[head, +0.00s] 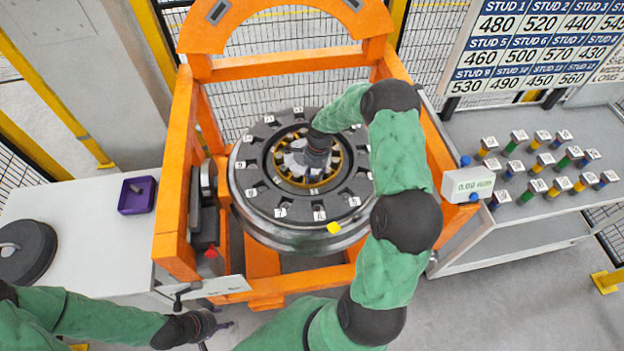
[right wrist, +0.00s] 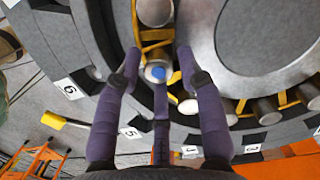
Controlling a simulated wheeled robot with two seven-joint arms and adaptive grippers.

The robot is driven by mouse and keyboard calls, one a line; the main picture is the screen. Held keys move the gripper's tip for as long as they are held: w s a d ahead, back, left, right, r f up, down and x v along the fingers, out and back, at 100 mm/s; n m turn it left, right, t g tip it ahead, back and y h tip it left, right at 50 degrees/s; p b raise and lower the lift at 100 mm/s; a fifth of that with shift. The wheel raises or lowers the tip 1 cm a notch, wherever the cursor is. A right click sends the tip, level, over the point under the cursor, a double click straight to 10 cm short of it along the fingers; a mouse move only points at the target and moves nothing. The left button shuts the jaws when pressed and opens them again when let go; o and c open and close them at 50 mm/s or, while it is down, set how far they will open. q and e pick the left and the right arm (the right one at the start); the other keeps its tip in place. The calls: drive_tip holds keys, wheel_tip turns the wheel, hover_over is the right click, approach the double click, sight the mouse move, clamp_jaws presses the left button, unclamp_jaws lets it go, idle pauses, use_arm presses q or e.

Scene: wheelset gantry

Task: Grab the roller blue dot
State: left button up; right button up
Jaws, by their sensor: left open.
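The roller with the blue dot (right wrist: 158,73) shows in the right wrist view, its end face set in the yellow cage inside the dark ring. My right gripper (right wrist: 158,58) has its purple fingers spread on either side of this roller, with a gap visible on each side. In the head view my right gripper (head: 310,172) reaches down into the centre of the wheel bearing (head: 290,225), and my arm hides part of it. My left gripper (head: 222,325) is open and empty at the lower left, in front of the gantry.
The orange gantry frame (head: 180,170) surrounds the bearing. A purple tray (head: 137,207) stands on the left table. Several coloured studs (head: 525,167) stand on the right bench (head: 520,230). A yellow tag (head: 334,227) sticks out at the bearing's front rim.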

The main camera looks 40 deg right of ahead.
clamp_jaws()
drive_tip(key=shift+r, duration=0.15)
